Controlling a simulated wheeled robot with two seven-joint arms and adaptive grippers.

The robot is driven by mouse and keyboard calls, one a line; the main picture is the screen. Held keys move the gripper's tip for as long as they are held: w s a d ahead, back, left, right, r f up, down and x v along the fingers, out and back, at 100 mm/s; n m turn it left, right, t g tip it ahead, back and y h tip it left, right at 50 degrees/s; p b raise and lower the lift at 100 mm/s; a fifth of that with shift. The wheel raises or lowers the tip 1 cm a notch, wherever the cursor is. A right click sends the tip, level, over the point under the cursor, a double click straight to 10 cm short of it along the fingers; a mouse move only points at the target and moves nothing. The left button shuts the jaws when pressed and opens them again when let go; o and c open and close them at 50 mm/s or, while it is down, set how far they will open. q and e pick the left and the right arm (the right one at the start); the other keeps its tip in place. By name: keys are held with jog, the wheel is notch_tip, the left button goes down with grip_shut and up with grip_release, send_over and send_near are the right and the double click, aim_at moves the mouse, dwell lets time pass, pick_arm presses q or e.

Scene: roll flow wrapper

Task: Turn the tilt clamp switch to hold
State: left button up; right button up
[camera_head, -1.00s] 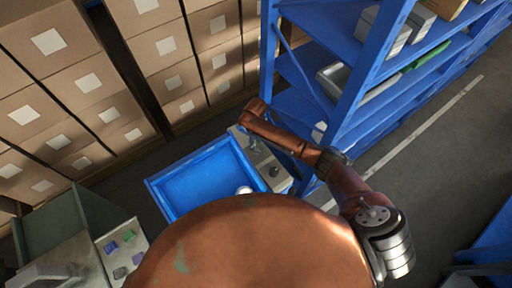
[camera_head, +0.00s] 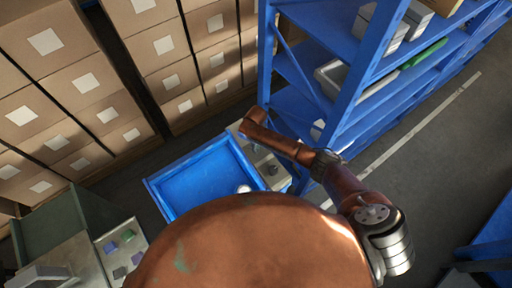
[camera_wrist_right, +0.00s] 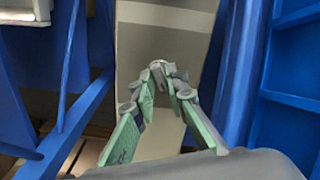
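In the right wrist view a small pale grey knob (camera_wrist_right: 158,70), apparently the switch, stands out from a light panel (camera_wrist_right: 165,25). The two green-padded fingers of my right gripper (camera_wrist_right: 161,82) narrow toward it, with a fingertip close on either side. I cannot see whether they touch it, or read any switch marking. In the head view my right arm reaches over the grey control panel (camera_head: 281,178) beside the blue tray; its gripper is mostly hidden behind the wrist. A dark knob (camera_head: 272,170) shows lower on that panel. My left gripper is not in view.
The blue tray (camera_head: 165,190) lies left of the panel. A blue shelf rack (camera_head: 343,85) stands close to the right of my arm. Stacked cartons (camera_head: 45,90) fill the back left.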

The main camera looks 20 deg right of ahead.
grip_shut()
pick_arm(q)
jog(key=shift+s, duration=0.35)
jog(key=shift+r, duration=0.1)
pick_arm(e)
jog(key=shift+r+m+p, duration=0.1)
jog(key=shift+m+p, duration=0.9)
jog(key=m+p, duration=0.2)
jog(key=m, duration=0.1)
jog(key=shift+a+m, duration=0.1)
jog(key=shift+m, duration=0.2)
jog(key=m+p, duration=0.2)
jog(key=m, duration=0.1)
pick_arm(q)
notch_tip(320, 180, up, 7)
jog(key=p, duration=0.1)
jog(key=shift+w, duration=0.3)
pick_arm(e)
jog(key=shift+m, duration=1.6)
